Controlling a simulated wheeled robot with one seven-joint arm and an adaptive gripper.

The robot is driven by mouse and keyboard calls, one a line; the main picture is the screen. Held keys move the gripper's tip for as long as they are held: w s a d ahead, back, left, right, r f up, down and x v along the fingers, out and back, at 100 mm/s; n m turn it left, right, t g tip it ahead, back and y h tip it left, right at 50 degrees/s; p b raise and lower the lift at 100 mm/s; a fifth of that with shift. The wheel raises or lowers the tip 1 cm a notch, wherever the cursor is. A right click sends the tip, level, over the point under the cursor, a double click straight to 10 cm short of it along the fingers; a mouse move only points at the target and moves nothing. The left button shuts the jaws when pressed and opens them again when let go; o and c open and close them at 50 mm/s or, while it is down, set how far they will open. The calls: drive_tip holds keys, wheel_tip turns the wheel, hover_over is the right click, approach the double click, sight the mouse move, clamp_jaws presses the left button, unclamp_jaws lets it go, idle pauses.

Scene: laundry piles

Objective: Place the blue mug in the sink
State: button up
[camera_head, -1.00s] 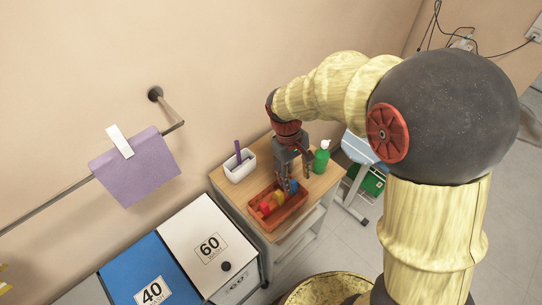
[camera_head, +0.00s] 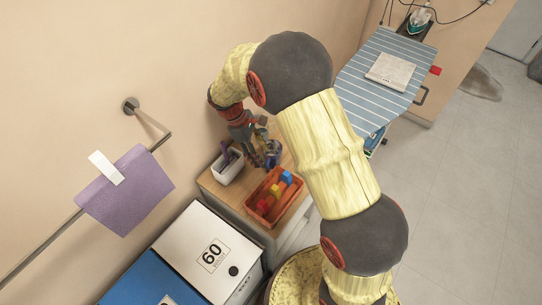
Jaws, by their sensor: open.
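I cannot make out a blue mug or a sink in the head view. My gripper (camera_head: 262,157) is open and points down over the wooden cabinet top (camera_head: 215,191), between a white bin and an orange tray. Its fingers are small and dark here, and a bluish patch beside them is too small to identify. I cannot tell whether the fingers touch anything.
The white bin (camera_head: 227,172) holds purple items. The orange tray (camera_head: 290,204) holds red, yellow and blue pieces. White (camera_head: 212,246) and blue (camera_head: 146,281) lids stand in front. A purple cloth (camera_head: 127,190) hangs on a wall rail. A striped ironing board (camera_head: 375,80) stands at right.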

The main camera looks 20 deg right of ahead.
sight(271, 159)
drive_tip(key=b+x, duration=0.1)
drive_tip(key=x, duration=0.4)
drive_tip(key=shift+f, duration=0.15)
drive_tip(key=shift+c, duration=0.2)
clamp_jaws()
idle(0.4)
